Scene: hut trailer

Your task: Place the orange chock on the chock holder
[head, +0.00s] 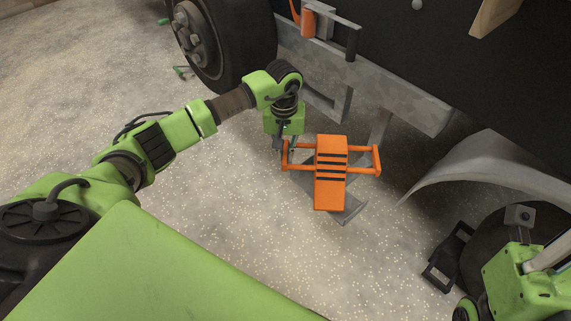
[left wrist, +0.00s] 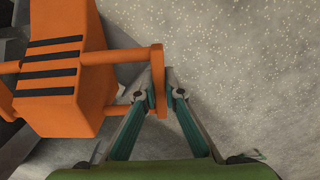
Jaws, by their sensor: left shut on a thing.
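The orange chock (head: 331,185) has black stripes and orange bar handles on its sides. My left gripper (head: 287,147) is at its left handle in the head view. In the left wrist view the gripper (left wrist: 162,92) is shut on the end bar of that handle, and the chock (left wrist: 65,65) lies to the left. A grey flat metal bracket (head: 346,216), which looks like the chock holder, shows beneath the chock. Whether the chock rests on it I cannot tell. Part of my right arm (head: 522,283) shows at the lower right; its fingertips are not clear.
A trailer wheel (head: 235,45) stands at the upper left. The grey trailer frame (head: 385,85) runs above the chock, with an orange part (head: 309,22) near the top. A curved grey fender (head: 490,160) is at the right. The gravel floor (head: 230,190) at the left is clear.

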